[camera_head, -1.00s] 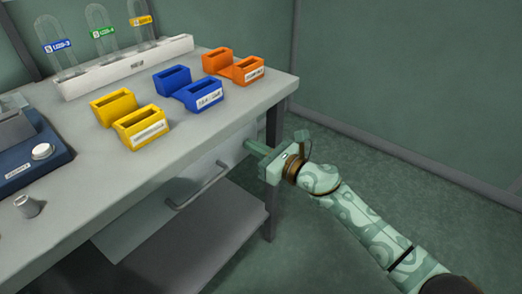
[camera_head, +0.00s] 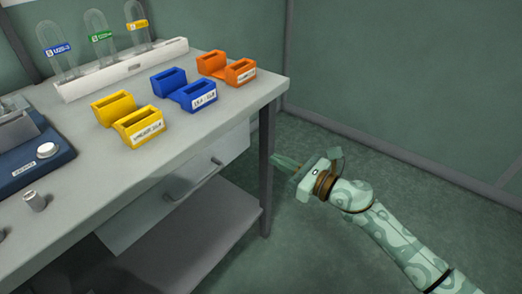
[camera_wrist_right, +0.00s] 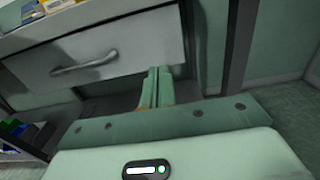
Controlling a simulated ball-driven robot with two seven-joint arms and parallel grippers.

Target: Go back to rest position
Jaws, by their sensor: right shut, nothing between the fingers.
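My right gripper (camera_head: 278,161) is in the head view, to the right of the workbench and below its top, beside the front right leg. Its green fingers are shut with nothing between them and point left toward the bench. In the right wrist view the shut fingers (camera_wrist_right: 158,88) point at the space just below the drawer (camera_wrist_right: 90,60). The fingers look apart from the bench. My left gripper is not in view.
The workbench (camera_head: 220,110) holds yellow (camera_head: 138,127), blue (camera_head: 198,96) and orange (camera_head: 240,72) holders. A white rack (camera_head: 120,72) with labelled glass tubes stands behind them. A blue device (camera_head: 40,160) sits at the left. The floor right of the bench is clear.

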